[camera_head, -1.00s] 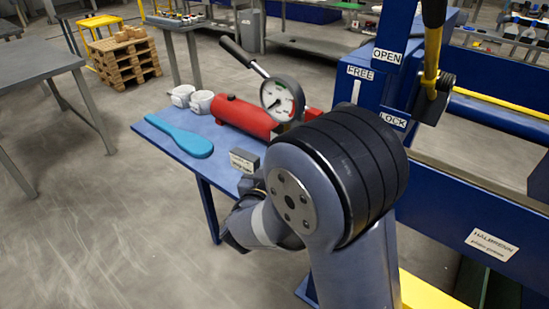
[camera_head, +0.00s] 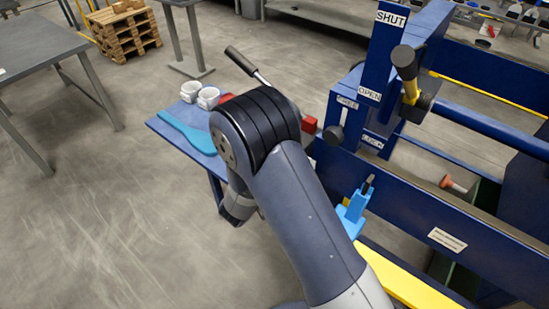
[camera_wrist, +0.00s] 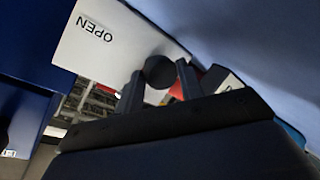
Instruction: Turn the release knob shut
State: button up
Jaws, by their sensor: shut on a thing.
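In the wrist view, a dark round knob (camera_wrist: 159,71), which I take to be the release knob, sits between the two fingers of my gripper (camera_wrist: 159,84). The gripper is shut on it. A white surface with the word OPEN (camera_wrist: 94,30) lies beside the knob. In the head view, my arm hides the gripper, the knob and most of the red pump; small red parts (camera_head: 309,125) and the dark pump handle (camera_head: 241,62) show past the arm. I cannot tell how far the knob is turned.
Two white cups (camera_head: 208,97) and a blue paddle-shaped thing (camera_head: 186,133) lie on the blue table (camera_head: 163,125). The blue press frame (camera_head: 400,190) stands to the right, with a yellow-and-black lever (camera_head: 408,75) and SHUT, OPEN and FREE labels. Open floor lies left.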

jog(key=shift+r+n+g+p, duration=0.15)
jog(key=shift+n+g+p, duration=0.15)
jog(key=shift+n+p, duration=0.65)
jog(key=shift+p, duration=0.35)
jog(key=o, duration=1)
jog(key=shift+a, duration=0.1)
jog(key=b+v, duration=0.1)
jog(key=v, duration=0.9)
jog(key=shift+s+a, duration=0.25)
jog(key=shift+a, duration=0.05)
jog(key=shift+w, duration=0.1)
